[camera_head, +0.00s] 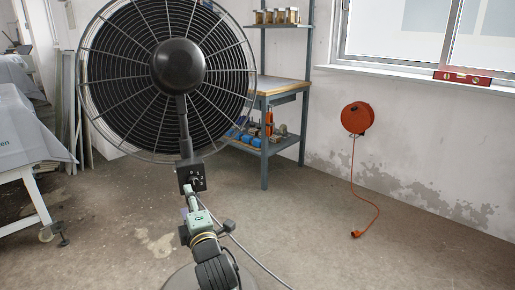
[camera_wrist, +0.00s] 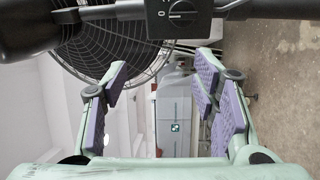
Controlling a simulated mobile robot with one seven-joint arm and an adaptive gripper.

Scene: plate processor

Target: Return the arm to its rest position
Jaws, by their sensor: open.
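My gripper (camera_wrist: 162,78) is open, with its purple-padded fingers spread apart and nothing between them. In the head view, my gripper (camera_head: 191,202) is just below the dark control box (camera_head: 191,177) on the post of a large black fan (camera_head: 178,65). In the wrist view, the control box (camera_wrist: 180,16) with its dial shows at the top, beyond the fingers. The fan's wire cage (camera_wrist: 112,45) is at the upper left. I cannot tell whether the gripper touches the box. My arm hides the lower part of the fan's post.
A metal shelf (camera_head: 264,140) with jars and tools stands behind the fan. An orange cable reel (camera_head: 357,118) hangs on the right wall, its cord reaching the floor. A covered table (camera_head: 30,140) is at the left.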

